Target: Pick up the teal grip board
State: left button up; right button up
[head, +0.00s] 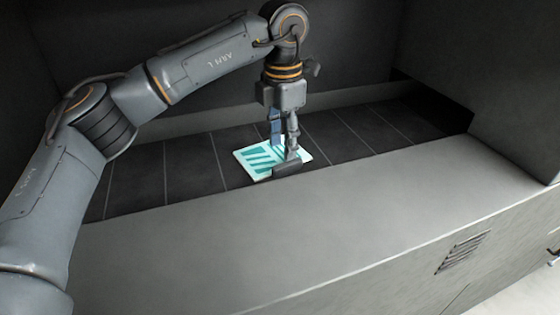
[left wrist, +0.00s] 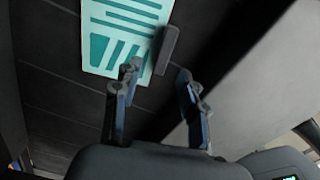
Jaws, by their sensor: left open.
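The teal grip board (head: 256,160) is a pale flat board with teal stripes. It lies on the dark slatted floor of the recess, close to the grey front ledge. A dark grey block (head: 287,169), seemingly its grip, sits at its near right edge. My left gripper (head: 285,146) points down over the right part of the board and hides some of it. In the left wrist view the open fingers (left wrist: 157,76) have the dark block (left wrist: 168,49) beyond their tips, and the striped board (left wrist: 118,30) extends to the upper left. I cannot tell whether a finger touches it. My right gripper is out of view.
A broad grey ledge (head: 300,235) runs along the front of the recess. Dark walls stand behind and a grey block (head: 500,90) rises at the right. The slatted floor (head: 370,125) is bare on both sides of the board.

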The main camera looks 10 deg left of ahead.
aim_at(286, 163)
pick_arm(q)
jog(key=f, duration=0.5)
jog(key=shift+w+d+p, duration=0.1)
jog(key=shift+d+p, duration=0.25)
grip_shut()
